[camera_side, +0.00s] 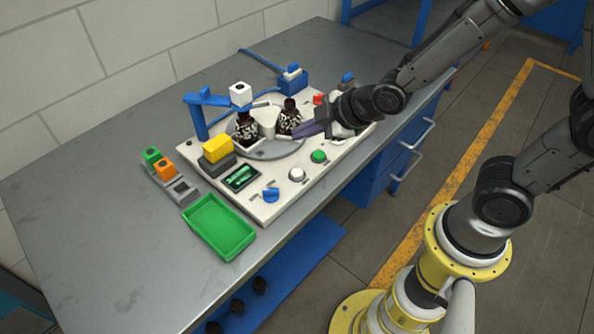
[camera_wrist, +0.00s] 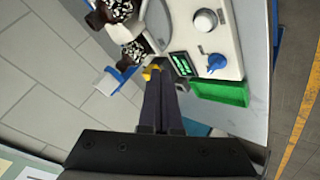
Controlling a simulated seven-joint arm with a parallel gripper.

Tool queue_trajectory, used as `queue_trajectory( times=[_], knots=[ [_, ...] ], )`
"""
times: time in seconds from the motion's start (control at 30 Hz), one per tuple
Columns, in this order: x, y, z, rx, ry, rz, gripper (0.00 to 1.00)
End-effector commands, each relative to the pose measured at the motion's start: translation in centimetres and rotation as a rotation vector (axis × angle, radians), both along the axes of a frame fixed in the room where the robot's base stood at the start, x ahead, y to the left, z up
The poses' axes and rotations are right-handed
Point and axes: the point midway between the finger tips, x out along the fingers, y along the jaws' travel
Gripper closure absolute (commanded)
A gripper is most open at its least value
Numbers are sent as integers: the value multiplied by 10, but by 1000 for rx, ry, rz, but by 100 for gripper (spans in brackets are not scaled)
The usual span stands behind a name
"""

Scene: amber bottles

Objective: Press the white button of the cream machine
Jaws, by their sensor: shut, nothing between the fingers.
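The cream machine (camera_side: 344,152) is a flat panel on the grey table. Its round white button (camera_side: 297,174) sits near the front edge, between a green button (camera_side: 318,156) and a blue knob (camera_side: 270,195). The white button also shows in the wrist view (camera_wrist: 205,20), at the top right. My gripper (camera_side: 300,131) is shut and empty, with its dark fingers above the panel beside the right bottle in the side view. It appears apart from the white button. In the wrist view my shut fingers (camera_wrist: 156,78) point up the picture, to the left of and below the button.
Two amber bottles (camera_side: 245,128) (camera_side: 290,116) stand on the round turntable (camera_side: 271,152). A blue post (camera_side: 199,122), a yellow block (camera_side: 217,148) and a small screen (camera_side: 241,178) are on the panel's left. A green tray (camera_side: 219,228) lies in front.

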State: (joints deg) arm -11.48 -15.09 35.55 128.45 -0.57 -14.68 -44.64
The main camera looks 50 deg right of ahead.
Motion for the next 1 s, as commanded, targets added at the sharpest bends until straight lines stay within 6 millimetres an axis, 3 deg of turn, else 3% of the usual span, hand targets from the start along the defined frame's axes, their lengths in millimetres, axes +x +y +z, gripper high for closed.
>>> queue_trajectory(
  times=[0.37, 1.0],
  knots=[
    [0, -1, -8, 0, 4, -2, 100],
    [0, 0, -80, 0, 1, -2, 100]
  ],
)
